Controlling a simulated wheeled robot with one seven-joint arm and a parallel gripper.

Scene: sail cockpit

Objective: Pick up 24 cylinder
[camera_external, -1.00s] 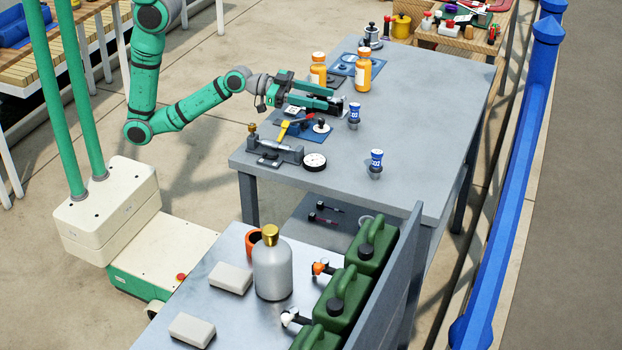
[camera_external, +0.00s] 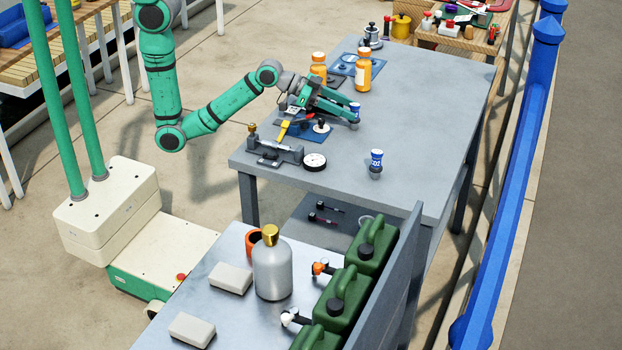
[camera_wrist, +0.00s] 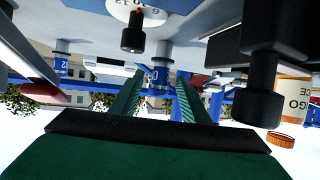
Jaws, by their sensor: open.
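In the wrist view, which looks upside down, the cylinder (camera_wrist: 153,74) shows between the two green fingers (camera_wrist: 158,98). A second blue-and-white cylinder (camera_external: 376,162) stands upright nearer the front; it seems to read "02". I cannot read a 24 on either. Whether a finger touches the near cylinder is unclear.
Below my gripper are a blue mat (camera_external: 314,134) with small tools, a grey fixture (camera_external: 272,152) and a white round dial (camera_external: 315,162). Orange bottles (camera_external: 364,72) stand behind it. The table (camera_external: 430,110) is clear to the right.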

